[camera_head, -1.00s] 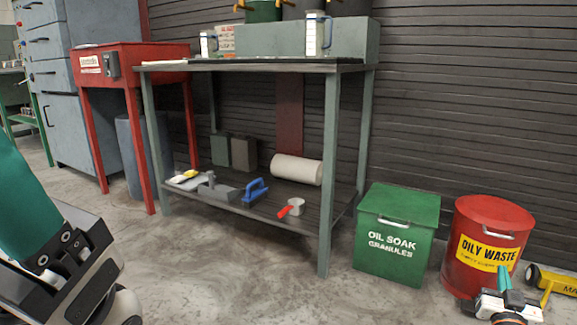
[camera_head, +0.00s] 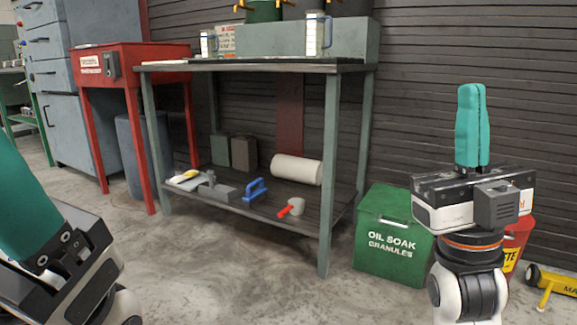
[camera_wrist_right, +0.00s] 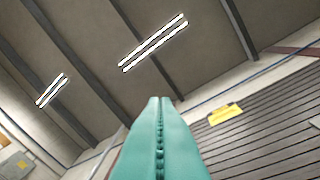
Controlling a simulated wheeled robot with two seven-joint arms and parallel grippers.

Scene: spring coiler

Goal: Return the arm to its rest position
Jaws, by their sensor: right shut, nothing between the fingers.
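My right gripper (camera_head: 471,92) stands at the right in the head view, its teal fingers pointing up and shut together with nothing between them. In the right wrist view the shut fingers (camera_wrist_right: 158,105) point toward the ceiling and the slatted wall. The right gripper is in front of the oily waste bin and the green oil soak box, apart from the workbench. My left gripper (camera_head: 22,205) shows partly at the left edge; its fingertips are cut off by the frame, so its opening cannot be told.
A green oil soak granules box (camera_head: 392,262) and a red oily waste bin (camera_head: 519,236), mostly hidden, stand at the right. A workbench (camera_head: 333,180) with a lower shelf and a red stand (camera_head: 132,82) are further left. Floor in front is clear.

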